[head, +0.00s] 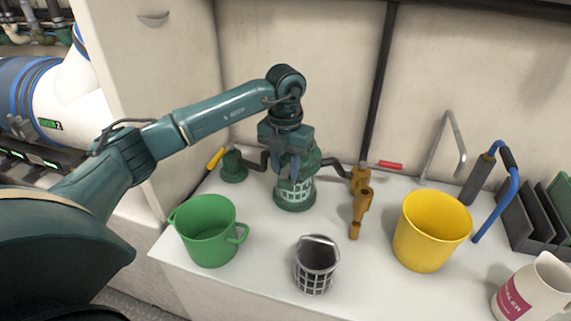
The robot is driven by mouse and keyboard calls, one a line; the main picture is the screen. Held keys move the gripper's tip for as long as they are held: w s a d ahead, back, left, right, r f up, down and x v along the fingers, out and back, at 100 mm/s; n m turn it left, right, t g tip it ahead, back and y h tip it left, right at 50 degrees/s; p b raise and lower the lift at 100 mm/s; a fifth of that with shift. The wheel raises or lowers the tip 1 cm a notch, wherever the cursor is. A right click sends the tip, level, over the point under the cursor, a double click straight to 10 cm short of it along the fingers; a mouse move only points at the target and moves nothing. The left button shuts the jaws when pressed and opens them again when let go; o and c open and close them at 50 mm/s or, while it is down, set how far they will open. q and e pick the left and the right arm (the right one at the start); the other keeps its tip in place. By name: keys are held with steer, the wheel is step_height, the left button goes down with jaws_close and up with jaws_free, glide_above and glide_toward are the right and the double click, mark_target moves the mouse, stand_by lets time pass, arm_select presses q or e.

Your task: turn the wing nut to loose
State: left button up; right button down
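I cannot make out the wing nut; the gripper hides the top of the housing. I cannot tell whether the fingers are open, or touch or grip anything. My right gripper is not in view.
A brass valve (361,198), a red-handled valve and a blue-handled pump (496,183) are behind.

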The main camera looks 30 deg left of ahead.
mark_target(285, 168)
arm_select(q)
steer(key=shift+o, duration=1)
step_height(285, 168, up, 13)
steer(key=shift+r, duration=0.1)
